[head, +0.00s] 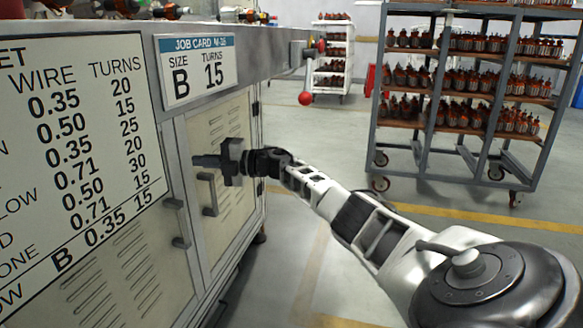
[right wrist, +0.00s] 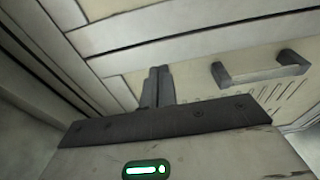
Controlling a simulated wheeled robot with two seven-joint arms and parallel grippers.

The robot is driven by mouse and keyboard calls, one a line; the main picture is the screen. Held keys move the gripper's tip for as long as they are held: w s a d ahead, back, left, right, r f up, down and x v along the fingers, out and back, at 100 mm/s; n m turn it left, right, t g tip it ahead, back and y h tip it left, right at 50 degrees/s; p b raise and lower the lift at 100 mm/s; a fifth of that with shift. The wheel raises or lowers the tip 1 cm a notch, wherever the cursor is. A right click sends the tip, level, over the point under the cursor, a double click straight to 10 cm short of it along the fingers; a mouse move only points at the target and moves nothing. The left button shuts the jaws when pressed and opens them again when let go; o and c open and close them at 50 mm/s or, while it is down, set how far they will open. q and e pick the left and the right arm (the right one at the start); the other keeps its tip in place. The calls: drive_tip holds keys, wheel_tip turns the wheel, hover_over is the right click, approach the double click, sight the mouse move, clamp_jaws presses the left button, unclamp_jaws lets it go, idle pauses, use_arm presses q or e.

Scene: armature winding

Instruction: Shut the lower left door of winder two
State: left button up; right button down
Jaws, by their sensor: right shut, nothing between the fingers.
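A grey and cream cabinet with two lower doors fills the left of the head view. The left door (head: 112,275) has louvres and a grey handle (head: 179,222), and a chart covers its upper part. The right door (head: 228,135) has louvres and its own handle (head: 208,195). Both doors look about flush with the frame; I cannot tell if a small gap is left. My right gripper (head: 198,161) is shut and empty, its tips at the left side of the right door, above the handle. In the right wrist view its fingers (right wrist: 158,88) point at the panel, with a handle (right wrist: 262,68) to the right. Contact is unclear. My left gripper is out of view.
A job card (head: 197,68) hangs at the cabinet's top edge. A red ball knob (head: 305,98) sticks out at its right corner. A wheeled rack (head: 462,95) with several parts stands at the right, and a white rack (head: 333,55) behind. The floor between is clear.

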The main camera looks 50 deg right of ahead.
use_arm(q)
drive_tip(key=p, duration=0.1)
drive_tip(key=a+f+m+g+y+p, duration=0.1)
drive_tip(key=p, duration=0.1)
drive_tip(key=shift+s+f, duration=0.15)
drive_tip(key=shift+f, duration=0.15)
use_arm(e)
drive_tip(key=v, duration=1.5)
